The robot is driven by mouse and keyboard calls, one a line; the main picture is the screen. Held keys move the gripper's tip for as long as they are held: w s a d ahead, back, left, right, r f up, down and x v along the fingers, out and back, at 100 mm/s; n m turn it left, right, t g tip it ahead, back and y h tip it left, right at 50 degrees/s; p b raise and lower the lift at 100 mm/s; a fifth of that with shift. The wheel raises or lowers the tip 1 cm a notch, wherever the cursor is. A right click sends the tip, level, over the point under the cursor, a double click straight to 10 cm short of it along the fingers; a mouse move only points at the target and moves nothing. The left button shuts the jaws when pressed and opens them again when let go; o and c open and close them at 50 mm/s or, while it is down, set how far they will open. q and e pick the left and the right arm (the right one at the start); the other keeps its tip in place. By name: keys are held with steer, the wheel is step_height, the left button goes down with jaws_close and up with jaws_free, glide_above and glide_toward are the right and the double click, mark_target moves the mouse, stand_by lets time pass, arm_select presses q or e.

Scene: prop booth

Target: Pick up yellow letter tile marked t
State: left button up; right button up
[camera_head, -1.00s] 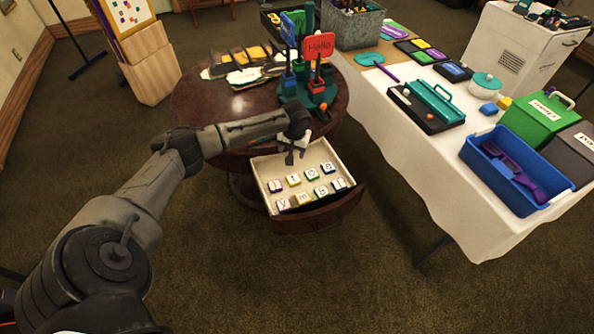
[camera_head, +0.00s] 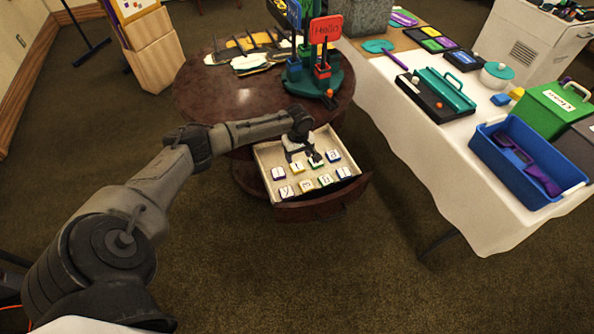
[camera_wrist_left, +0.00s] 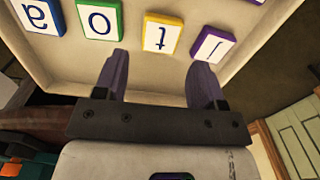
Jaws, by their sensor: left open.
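The yellow letter tile marked t (camera_head: 297,168) lies in the back row of tiles in the open drawer (camera_head: 266,157). In the left wrist view the t tile (camera_wrist_left: 163,34) appears upside down, just ahead of the space between my fingers. My left gripper (camera_head: 303,156) is open and empty, low over the back of the drawer. In the left wrist view the left gripper's fingers (camera_wrist_left: 160,66) are spread, with nothing between them. A green tile marked o (camera_wrist_left: 100,18) and a purple tile (camera_wrist_left: 212,45) flank the t tile. My right gripper is out of view.
A front row of tiles includes a yellow one (camera_head: 306,185). The drawer belongs to a round dark table (camera_head: 225,105) bearing a green stand with signs (camera_head: 326,30). A white-clothed table (camera_head: 400,125) with a blue bin (camera_head: 500,165) stands to the right.

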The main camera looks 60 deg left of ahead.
mark_target(298, 168)
arm_select(q)
steer(key=shift+w+f, duration=0.1)
steer(key=shift+f, duration=0.55)
steer(key=shift+s+d+f+b, duration=0.1)
steer(key=shift+s+f+b, duration=0.05)
steer(key=shift+f+b, duration=0.95)
steer(key=shift+s+d+f+b, duration=0.1)
steer(key=shift+f+b, duration=0.55)
steer(key=shift+f, duration=0.85)
steer(key=shift+r, duration=0.1)
steer(key=shift+c, duration=0.7)
steer(key=c, duration=0.5)
steer(key=shift+c, duration=0.3)
steer(key=shift+r, duration=0.1)
